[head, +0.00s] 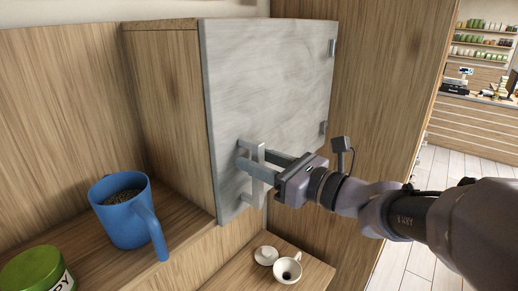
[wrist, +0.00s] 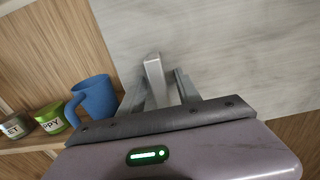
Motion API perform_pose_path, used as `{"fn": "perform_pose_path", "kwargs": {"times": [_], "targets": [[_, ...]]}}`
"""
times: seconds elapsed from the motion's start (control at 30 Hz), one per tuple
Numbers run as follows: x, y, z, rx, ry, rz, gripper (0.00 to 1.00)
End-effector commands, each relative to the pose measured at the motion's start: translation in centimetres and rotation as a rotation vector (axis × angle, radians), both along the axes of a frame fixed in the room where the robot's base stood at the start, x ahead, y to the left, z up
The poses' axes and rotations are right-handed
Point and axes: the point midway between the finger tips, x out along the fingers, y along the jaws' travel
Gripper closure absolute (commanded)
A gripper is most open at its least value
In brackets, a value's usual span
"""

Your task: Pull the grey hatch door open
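The grey hatch door (head: 270,80) has a pale streaked face and looks shut against the wooden cabinet. Its hinges (head: 323,127) are on the right edge. A light grey bar handle (head: 247,188) stands upright near the door's lower left. My gripper (head: 258,162) is at the handle, with one finger on each side of the bar. In the wrist view the handle (wrist: 155,78) lies between the two fingers, and narrow gaps show beside it, so the gripper looks open around it. The door face (wrist: 230,45) fills the upper right there.
A blue mug (head: 124,222) with dark contents and a green tin (head: 32,272) stand on the wooden shelf left of the door. A small white pot (head: 288,270) and its lid (head: 265,255) sit on a lower board beneath the door. A wooden panel (head: 385,100) stands right of the hinges.

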Motion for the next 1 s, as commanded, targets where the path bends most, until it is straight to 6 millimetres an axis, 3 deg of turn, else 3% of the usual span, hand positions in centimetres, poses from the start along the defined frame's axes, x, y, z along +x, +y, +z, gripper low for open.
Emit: {"fn": "perform_pose_path", "kwargs": {"times": [0.03, 0.23, 1.0], "targets": [[-0.01, -0.02, 0.00, 0.000, 0.000, 0.000, 0.60], [-0.02, -0.03, 0.01, 0.000, 0.000, 0.000, 0.99], [-0.04, -0.05, -0.03, 0.000, 0.001, 0.000, 1.00]]}}
